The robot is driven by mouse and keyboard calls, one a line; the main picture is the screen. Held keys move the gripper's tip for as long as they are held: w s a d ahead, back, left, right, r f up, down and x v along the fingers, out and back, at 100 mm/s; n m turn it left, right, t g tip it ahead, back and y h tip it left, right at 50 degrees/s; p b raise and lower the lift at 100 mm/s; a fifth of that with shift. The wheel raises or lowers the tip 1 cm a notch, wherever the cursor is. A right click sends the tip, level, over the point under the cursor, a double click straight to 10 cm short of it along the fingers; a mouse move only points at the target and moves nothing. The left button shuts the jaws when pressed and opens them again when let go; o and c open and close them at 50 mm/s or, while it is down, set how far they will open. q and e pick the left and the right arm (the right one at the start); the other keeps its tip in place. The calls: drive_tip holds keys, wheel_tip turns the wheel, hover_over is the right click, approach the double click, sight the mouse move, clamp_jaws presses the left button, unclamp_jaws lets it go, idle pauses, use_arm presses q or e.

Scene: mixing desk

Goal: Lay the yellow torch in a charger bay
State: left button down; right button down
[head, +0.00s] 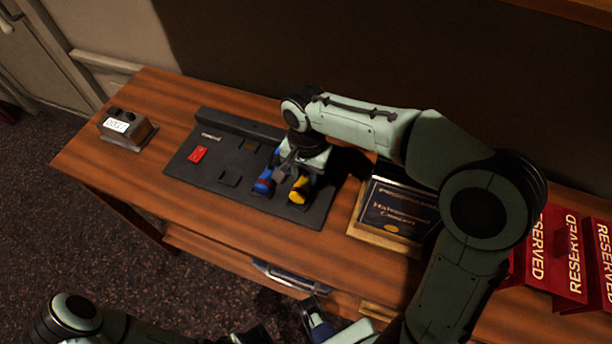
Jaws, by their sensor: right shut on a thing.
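The yellow torch (299,190) is at the right end of the dark charger tray (228,198) on the desk. My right gripper (293,173) reaches down over it from the right and is shut on it. The gripper partly hides the torch, so I cannot tell whether it touches the bay floor. A blue torch-like thing (264,184) is just left of it on the tray. A red piece (198,154) lies toward the tray's left end. My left gripper (306,318) shows only in part at the bottom edge, and its jaws are unclear.
A grey metal block with holes and a white label (117,126) stands at the desk's left end. A framed plaque (396,212) lies right of the tray, partly behind my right arm. Red RESERVED signs (571,262) are at the far right. Bare desk lies in front of the tray.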

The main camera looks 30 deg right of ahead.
sight(306, 174)
drive_tip(key=shift+f, duration=0.8)
drive_tip(key=shift+f, duration=0.1)
drive_tip(key=c, duration=0.8)
unclamp_jaws()
wheel_tip(306, 174, up, 12)
drive_tip(key=p, duration=0.2)
